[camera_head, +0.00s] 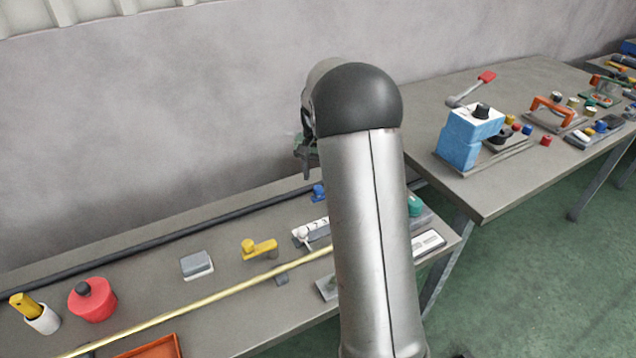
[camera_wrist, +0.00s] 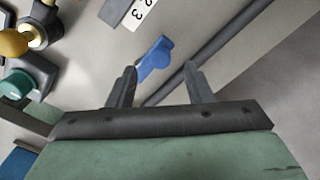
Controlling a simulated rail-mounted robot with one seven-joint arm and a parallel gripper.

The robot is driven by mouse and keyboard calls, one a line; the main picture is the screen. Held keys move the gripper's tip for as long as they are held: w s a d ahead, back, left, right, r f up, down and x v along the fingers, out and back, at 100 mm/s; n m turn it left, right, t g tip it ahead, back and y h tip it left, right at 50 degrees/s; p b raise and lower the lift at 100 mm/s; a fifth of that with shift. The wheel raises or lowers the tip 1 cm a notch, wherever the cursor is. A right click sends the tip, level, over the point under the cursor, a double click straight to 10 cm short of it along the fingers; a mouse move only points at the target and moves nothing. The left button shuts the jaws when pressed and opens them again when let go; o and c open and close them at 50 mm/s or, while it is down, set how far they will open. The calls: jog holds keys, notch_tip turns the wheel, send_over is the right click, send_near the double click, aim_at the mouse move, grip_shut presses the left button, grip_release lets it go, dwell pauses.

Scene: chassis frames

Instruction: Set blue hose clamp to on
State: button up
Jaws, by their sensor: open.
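The blue hose clamp (camera_head: 318,191) is a small blue piece at the back of the near table, beside the dark pipe along the wall. In the wrist view the clamp (camera_wrist: 155,58) shows a rounded head and a short lever, lying between and beyond my fingertips. My gripper (camera_wrist: 160,80) is open and empty, with the two fingers apart on either side of the clamp in the picture. In the head view my gripper (camera_head: 305,160) is partly hidden behind my arm, above the back of the table. I cannot tell the clamp's exact setting.
A dark pipe (camera_head: 180,236) runs along the table's back. A numbered block (camera_head: 312,232), a yellow lever piece (camera_head: 260,249), a grey block (camera_head: 197,264) and a red pot (camera_head: 92,300) stand nearby. A yellow rod (camera_head: 200,304) crosses the table. The wall is close behind.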

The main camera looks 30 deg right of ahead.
aim_at(318, 187)
jog(key=shift+f, duration=1.8)
grip_shut()
